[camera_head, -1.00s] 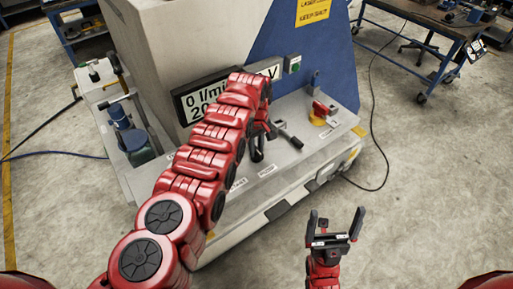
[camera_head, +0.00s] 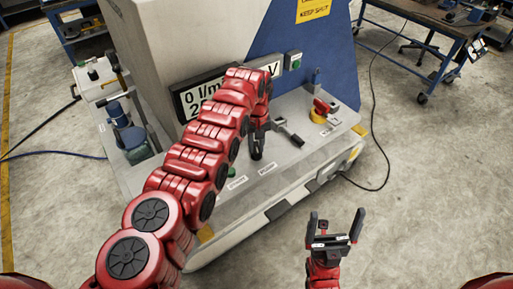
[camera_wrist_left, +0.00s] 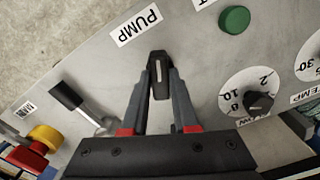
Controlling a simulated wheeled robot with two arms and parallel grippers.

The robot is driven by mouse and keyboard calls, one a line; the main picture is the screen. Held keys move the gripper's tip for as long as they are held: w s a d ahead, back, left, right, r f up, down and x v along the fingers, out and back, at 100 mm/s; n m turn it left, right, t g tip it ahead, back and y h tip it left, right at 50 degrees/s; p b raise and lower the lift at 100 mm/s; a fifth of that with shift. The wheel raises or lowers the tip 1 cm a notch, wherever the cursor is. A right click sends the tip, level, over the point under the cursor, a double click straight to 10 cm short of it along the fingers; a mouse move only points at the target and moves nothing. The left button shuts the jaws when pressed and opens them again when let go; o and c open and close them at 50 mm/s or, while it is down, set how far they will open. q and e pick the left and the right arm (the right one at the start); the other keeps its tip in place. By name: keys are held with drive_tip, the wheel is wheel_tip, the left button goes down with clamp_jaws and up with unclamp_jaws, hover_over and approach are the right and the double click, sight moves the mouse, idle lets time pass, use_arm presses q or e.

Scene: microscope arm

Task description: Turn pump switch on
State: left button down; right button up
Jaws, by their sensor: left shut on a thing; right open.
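The pump switch (camera_wrist_left: 160,76) is a black knob with a pale pointer line, beside the PUMP label (camera_wrist_left: 136,26) on the grey panel. In the left wrist view its pointer line runs nearly straight up the picture. My left gripper (camera_wrist_left: 160,84) is shut on the knob, one finger on each side. In the head view my left gripper (camera_head: 257,148) points down at the panel, and the knob is largely hidden by it. My right gripper (camera_head: 335,226) is open and empty above the floor, in front of the machine.
The panel has a green button (camera_wrist_left: 234,19), a FLOW dial (camera_wrist_left: 258,101), a black lever (camera_wrist_left: 76,103) and a red-and-yellow main switch (camera_wrist_left: 42,141). A lit display (camera_head: 192,103) stands behind my left arm.

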use_arm(q)
drive_tip(key=m+b, duration=0.5)
drive_tip(key=shift+w+f+m, duration=0.1)
drive_tip(key=shift+f+m, duration=0.1)
drive_tip(key=shift+m, duration=0.1)
drive_tip(key=shift+r+m+b, duration=0.1)
drive_tip(key=shift+m+b, duration=0.75)
drive_tip(key=shift+m, duration=0.05)
drive_tip(key=shift+r+m+b, duration=0.1)
drive_tip(key=shift+m+b, duration=0.35)
drive_tip(key=shift+m, duration=2.25)
drive_tip(key=c, duration=0.7)
unclamp_jaws()
drive_tip(key=shift+r, duration=0.15)
